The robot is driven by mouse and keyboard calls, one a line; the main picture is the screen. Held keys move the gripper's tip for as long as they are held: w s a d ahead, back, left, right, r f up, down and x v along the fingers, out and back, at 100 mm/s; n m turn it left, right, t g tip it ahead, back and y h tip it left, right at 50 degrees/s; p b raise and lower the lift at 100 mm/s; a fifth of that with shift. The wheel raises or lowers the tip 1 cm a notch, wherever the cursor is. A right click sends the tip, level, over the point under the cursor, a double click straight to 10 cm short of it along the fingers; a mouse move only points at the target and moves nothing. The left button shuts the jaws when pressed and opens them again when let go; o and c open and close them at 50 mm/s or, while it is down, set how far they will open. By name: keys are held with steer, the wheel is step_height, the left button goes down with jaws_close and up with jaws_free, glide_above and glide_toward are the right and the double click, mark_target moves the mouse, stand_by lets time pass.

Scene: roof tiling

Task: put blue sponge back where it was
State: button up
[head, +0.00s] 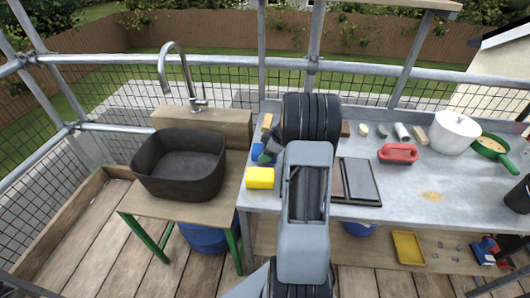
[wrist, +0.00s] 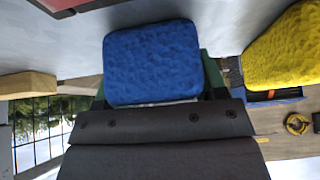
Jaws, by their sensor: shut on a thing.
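The blue sponge (wrist: 153,62) fills the middle of the wrist view, directly in front of my gripper (wrist: 155,95). My gripper is shut on it, and its fingers are mostly hidden behind the sponge. In the head view a bit of the blue sponge (head: 258,150) shows at the left end of the grey worktop, beside my gripper (head: 267,154). I cannot tell whether the sponge touches the worktop. A yellow sponge (head: 260,178) lies just in front of it near the worktop's left edge, apart from it, and shows at right in the wrist view (wrist: 284,48).
The grey worktop (head: 440,195) holds a dark tablet-like board (head: 360,182), a red container (head: 398,153), a white pot (head: 454,132) and a green pan (head: 492,147). A dark basin (head: 180,165) stands on a lower table at left under a tap (head: 180,75). My arm hides the worktop's middle left.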

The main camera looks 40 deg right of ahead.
steer(key=shift+f, duration=0.1)
steer(key=o, duration=1.2)
steer(key=shift+r, duration=0.3)
steer(key=v, duration=1.1)
steer(key=s+a+r+m+g+h, duration=0.1)
steer(key=s+a+r+m+g, duration=0.15)
steer(key=a, duration=1.15)
steer(key=s+a+m+h, duration=0.1)
steer(key=s+a+m, duration=0.1)
steer(key=s+a, duration=0.1)
steer(key=s+a+m+h, duration=0.1)
steer(key=s+a+m, duration=0.1)
steer(key=s+a, duration=0.2)
steer(key=s+a+m+t+h, duration=0.1)
steer(key=s+a+m, duration=0.1)
steer(key=s+a, duration=0.2)
steer(key=shift+a+f+m, duration=0.2)
steer(key=shift+a, duration=0.45)
steer(key=shift+a+f+m, duration=0.15)
steer(key=shift+a, duration=0.5)
